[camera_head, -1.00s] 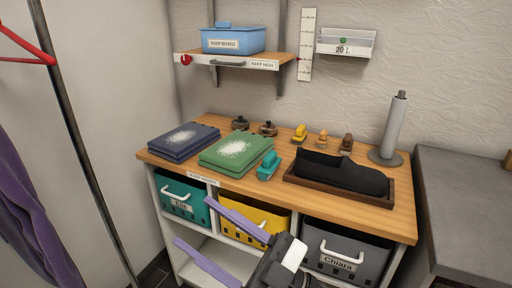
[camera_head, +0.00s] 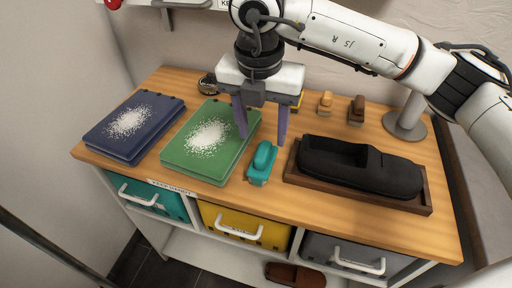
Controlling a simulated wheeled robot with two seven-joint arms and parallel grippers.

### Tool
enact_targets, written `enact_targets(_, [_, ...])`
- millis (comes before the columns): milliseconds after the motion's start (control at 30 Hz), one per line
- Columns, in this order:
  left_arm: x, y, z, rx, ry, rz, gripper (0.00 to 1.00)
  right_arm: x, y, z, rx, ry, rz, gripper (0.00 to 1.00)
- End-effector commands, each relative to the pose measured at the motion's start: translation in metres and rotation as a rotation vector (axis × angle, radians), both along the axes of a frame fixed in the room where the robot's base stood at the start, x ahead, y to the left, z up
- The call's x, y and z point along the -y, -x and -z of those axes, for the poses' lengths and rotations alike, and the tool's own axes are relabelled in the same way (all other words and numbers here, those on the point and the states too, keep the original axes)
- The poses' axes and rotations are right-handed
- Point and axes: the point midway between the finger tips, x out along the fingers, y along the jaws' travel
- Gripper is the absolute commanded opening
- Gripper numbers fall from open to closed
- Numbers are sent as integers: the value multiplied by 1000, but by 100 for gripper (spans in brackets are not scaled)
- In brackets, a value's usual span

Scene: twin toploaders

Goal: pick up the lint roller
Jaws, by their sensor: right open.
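My right gripper (camera_head: 262,141) is open, its two lavender fingers pointing down over the worktop. A teal hand tool (camera_head: 262,163) with a rounded top lies just in front of the fingertips, between the green folded cloth and the dark tray. The fingers are not closed on it. I cannot tell for sure whether this teal tool is the lint roller. A yellow tool (camera_head: 298,102) is mostly hidden behind the gripper. An orange tool (camera_head: 325,103) and a brown tool (camera_head: 356,110) stand to its right. My left gripper is not in view.
A black slipper-like item (camera_head: 385,174) lies in a wooden tray (camera_head: 420,208). A grey stand (camera_head: 405,125) is at back right. Teal, yellow (camera_head: 225,222) and grey bins sit below the worktop.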

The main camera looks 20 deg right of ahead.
Motion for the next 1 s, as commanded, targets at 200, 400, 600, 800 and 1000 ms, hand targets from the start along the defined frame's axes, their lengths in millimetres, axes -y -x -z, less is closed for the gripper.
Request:
enact_targets(200, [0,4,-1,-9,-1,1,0,2,-2,33,-5,-2,-2,50])
enact_targets(400, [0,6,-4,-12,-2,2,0,3,-3,48,-4,-2,-4,50])
enact_targets(600, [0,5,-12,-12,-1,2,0,5,-5,78,-7,-3,-4,50])
enact_targets(800, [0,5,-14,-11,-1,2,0,6,-7,94,-4,-5,-5,50])
enact_targets(1000, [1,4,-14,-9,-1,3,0,6,-7,94,-3,-5,-5,48])
